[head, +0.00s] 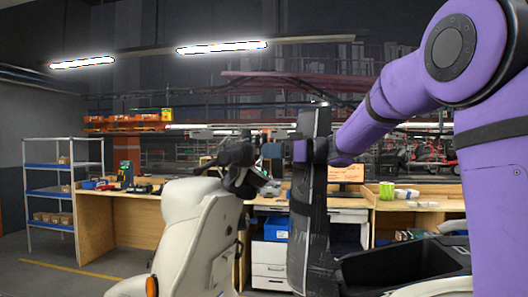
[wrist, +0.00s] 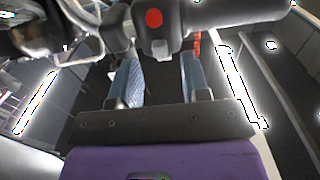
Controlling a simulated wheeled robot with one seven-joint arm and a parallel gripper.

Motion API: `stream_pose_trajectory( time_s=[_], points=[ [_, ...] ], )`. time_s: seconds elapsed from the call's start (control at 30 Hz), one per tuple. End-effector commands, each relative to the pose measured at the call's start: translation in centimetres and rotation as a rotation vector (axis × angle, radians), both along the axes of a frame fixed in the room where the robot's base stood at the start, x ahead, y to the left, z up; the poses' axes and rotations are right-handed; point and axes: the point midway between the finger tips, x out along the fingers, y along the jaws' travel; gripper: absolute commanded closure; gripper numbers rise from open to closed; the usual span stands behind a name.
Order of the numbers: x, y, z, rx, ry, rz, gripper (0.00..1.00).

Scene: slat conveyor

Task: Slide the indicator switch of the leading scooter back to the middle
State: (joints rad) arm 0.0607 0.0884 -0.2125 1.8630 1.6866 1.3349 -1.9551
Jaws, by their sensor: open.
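The leading scooter (head: 196,235) is cream-coloured and stands at the lower middle of the head view. Its dark handlebar (head: 238,156) is at its top. In the wrist view, the black switch housing (wrist: 185,18) lies across the top, with a round red button (wrist: 154,18). Below the button is a small grey switch (wrist: 160,48), probably the indicator switch; I cannot tell its exact position. My gripper (wrist: 158,66) is open, its two blue-grey fingers on either side below the housing. The switch is between the fingertips' lines; contact cannot be told.
A wooden workbench (head: 125,218) and a blue-shelved rack (head: 50,192) stand behind. Open floor lies at the lower left.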

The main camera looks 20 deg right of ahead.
Motion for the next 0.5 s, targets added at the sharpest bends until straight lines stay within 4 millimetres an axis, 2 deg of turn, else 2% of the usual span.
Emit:
stream_pose_trajectory(
  time_s=[0.2, 0.5],
  points=[
    [-2.2, -3.8, 0.0, 0.0, 0.0, -0.004, 0.57],
    [-4.1, -6.9, 0.0, 0.0, 0.001, -0.002, 0.57]
  ],
)
